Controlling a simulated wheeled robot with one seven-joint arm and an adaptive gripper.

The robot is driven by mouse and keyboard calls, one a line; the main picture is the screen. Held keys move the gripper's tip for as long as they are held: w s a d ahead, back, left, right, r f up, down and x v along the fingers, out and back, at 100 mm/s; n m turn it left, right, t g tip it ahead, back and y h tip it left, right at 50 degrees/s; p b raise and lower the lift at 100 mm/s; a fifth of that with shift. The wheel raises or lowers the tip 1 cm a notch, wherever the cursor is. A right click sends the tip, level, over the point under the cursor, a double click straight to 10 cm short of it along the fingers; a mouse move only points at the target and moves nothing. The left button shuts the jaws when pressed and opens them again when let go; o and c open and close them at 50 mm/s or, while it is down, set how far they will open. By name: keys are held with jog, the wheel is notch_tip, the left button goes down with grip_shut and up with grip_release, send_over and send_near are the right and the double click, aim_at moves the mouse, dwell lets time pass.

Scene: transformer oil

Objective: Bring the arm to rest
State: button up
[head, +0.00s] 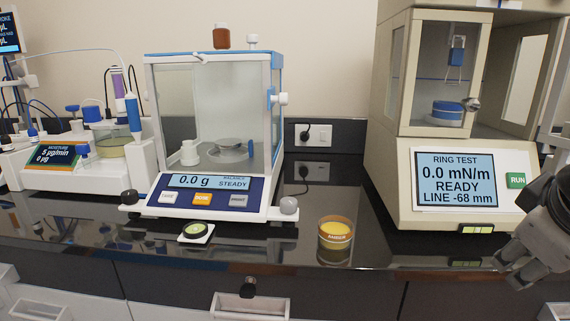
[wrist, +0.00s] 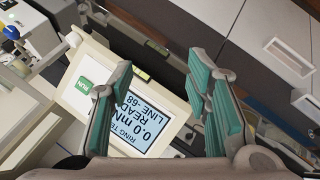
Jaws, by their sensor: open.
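My gripper (head: 524,268) shows at the right edge of the head view, in front of the ring test machine (head: 500,216) and near the front edge of the counter. In the wrist view my gripper (wrist: 160,105) has its two green-padded fingers spread apart, with nothing between them. The machine's screen (wrist: 150,120) lies beyond the fingers there. In the head view the screen (head: 457,180) reads RING TEST, 0.0 mN/m, READY, LINE -68 mm. Most of my arm is out of view.
A yellow-filled sample cup (head: 335,241) stands on the dark counter (head: 290,219) near the front edge. The balance (head: 208,192) reads 0.0 g, STEADY. A moisture instrument (head: 68,161) stands at left.

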jog(key=s+a+f+m+g+y, duration=0.3)
jog(key=s+a+f+g+y, duration=0.35)
jog(key=s+a, duration=0.65)
notch_tip(320, 180, up, 18)
jog(key=t+h+p, duration=0.1)
jog(key=t+p, duration=0.3)
jog(key=p, duration=1.4)
jog(key=shift+w+f, duration=0.25)
jog(key=shift+w, duration=0.15)
jog(key=shift+d+t, duration=0.1)
jog(key=shift+t, duration=0.15)
